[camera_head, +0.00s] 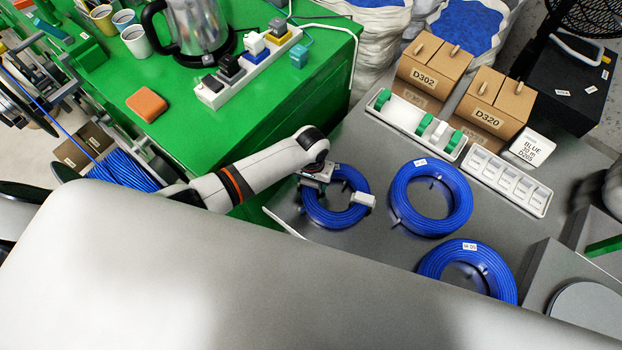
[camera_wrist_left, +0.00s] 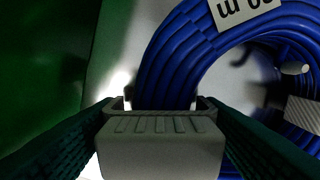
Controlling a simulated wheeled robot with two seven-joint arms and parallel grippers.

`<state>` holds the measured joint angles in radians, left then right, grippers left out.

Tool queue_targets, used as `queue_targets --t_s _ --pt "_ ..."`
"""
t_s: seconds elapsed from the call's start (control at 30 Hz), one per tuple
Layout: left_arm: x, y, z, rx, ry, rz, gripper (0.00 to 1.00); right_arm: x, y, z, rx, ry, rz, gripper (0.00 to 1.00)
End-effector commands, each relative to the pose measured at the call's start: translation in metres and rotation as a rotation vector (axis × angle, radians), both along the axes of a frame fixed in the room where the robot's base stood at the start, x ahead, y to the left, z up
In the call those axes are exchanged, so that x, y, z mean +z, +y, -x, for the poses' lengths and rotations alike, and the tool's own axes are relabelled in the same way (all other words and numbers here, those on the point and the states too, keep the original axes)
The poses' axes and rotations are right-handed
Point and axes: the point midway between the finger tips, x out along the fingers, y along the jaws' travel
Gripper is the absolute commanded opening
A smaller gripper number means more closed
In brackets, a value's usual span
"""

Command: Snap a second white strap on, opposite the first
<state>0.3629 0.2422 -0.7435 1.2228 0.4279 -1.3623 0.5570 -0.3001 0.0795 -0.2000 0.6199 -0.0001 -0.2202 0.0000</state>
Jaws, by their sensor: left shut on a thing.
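The blue cable coil (camera_head: 322,214) lies flat on the grey table, left of two other coils. A white strap (camera_head: 363,199) sits on its right side; this first strap also shows at the right of the left wrist view (camera_wrist_left: 303,114). My left gripper (camera_head: 314,181) is at the coil's left side, opposite that strap. In the wrist view its fingers are shut on a second white strap (camera_wrist_left: 160,150). This strap's far end meets the coil (camera_wrist_left: 172,72), with an edge on either side of the cable bundle. Whether it is fastened is hidden.
Two more blue coils (camera_head: 400,205) (camera_head: 440,258) lie to the right. A white tray with green and white pieces (camera_head: 408,117), a tray of white straps (camera_head: 507,181) and cardboard boxes (camera_head: 433,65) stand behind. The green table (camera_head: 290,95) borders the left.

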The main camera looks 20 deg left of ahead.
Motion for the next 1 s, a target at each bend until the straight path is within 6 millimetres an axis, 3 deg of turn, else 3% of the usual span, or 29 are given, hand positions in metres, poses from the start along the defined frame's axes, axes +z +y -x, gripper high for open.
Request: queue_targets --t_s 0.5,0.53,0.57,0.77,0.9,1.0 --pt "-0.0015 0.0002 0.0001 0.001 0.000 0.000 0.41 -0.0002 -0.0002 -0.0002 0.000 0.000 0.000 0.36" --pt "-0.0014 0.0002 0.0000 0.001 0.000 0.000 0.64 -0.0001 -0.0002 -0.0001 0.000 0.000 0.000 0.36" --pt "-0.0013 0.0002 0.0000 0.001 0.000 0.000 0.68 -0.0001 -0.0002 -0.0001 0.000 0.000 0.000 0.36" --pt "-0.0013 0.0002 0.0000 0.000 0.000 0.000 0.68 -0.0001 -0.0002 -0.0002 0.000 -0.001 0.000 0.36" --pt "-0.0013 0.0003 0.0000 0.001 0.000 -0.001 0.91 -0.0001 -0.0003 -0.0003 0.000 -0.001 0.000 0.36" --pt "-0.0013 0.0003 0.0000 0.001 0.000 -0.001 0.94 -0.0001 -0.0003 -0.0003 0.000 -0.001 0.000 0.36"
